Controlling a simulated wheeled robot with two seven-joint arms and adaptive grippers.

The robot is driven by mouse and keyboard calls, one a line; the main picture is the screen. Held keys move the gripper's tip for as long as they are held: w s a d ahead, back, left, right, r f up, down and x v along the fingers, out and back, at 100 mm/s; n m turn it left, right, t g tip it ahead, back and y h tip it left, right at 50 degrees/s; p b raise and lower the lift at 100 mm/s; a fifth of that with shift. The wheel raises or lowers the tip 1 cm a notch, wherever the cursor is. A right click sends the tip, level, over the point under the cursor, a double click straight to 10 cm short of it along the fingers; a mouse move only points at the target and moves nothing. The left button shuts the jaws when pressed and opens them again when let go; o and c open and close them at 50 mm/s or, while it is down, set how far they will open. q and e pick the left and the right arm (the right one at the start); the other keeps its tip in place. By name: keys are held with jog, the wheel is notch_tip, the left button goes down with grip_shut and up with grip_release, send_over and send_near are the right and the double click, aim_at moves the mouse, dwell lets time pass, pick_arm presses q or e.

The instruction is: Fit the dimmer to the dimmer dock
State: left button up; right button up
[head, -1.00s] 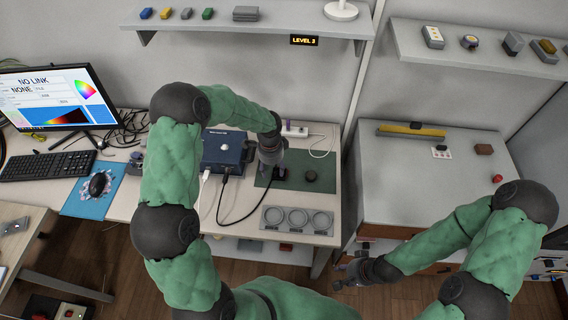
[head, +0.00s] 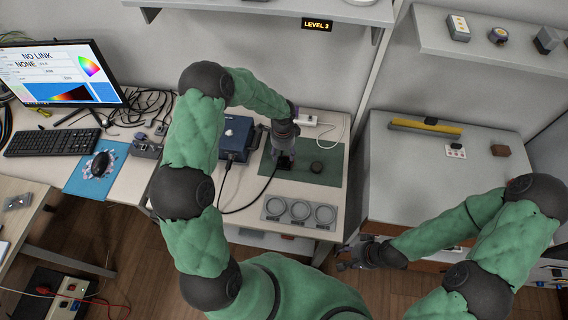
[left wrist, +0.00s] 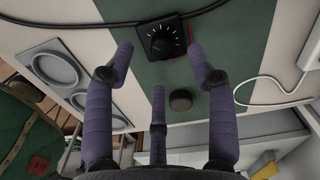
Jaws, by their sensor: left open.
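A square black box with a round knob and white scale marks, which looks like the dimmer (left wrist: 160,38), sits on the green mat (head: 330,176); it also shows in the head view (head: 284,164). A red edge shows beside it. My left gripper (head: 283,154) is above the box, its purple fingers spread and empty; in the left wrist view the fingers (left wrist: 160,56) point toward it, apart from it. A dark round puck (left wrist: 181,99) lies on the mat beside the box. I cannot tell which piece is the dimmer dock. My right gripper (head: 354,256) looks open and empty beyond the desk's front edge.
A blue box (head: 234,136) with black cables stands left of the mat. A grey tray with three round recesses (head: 271,208) lies in front. A white power strip (head: 308,119) is behind. A grey cabinet top (head: 410,180) on the right is mostly clear.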

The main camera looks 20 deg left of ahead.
aim_at(284, 159)
pick_arm(q)
jog(key=f, duration=0.4)
jog(key=shift+w+d+f+b, duration=0.1)
jog(key=shift+w+f+b, duration=0.15)
jog(key=shift+b, duration=0.15)
grip_shut()
jog(key=shift+r, duration=0.1)
jog(key=shift+r, duration=0.45)
notch_tip(284, 159, up, 2)
jog(key=shift+r+p, duration=0.1)
jog(key=shift+p, duration=0.3)
jog(key=s+d+r+p, duration=0.2)
jog(key=s+d+r, duration=0.1)
jog(key=s+r, duration=0.7)
jog(key=s, duration=0.3)
jog(key=shift+s, duration=0.4)
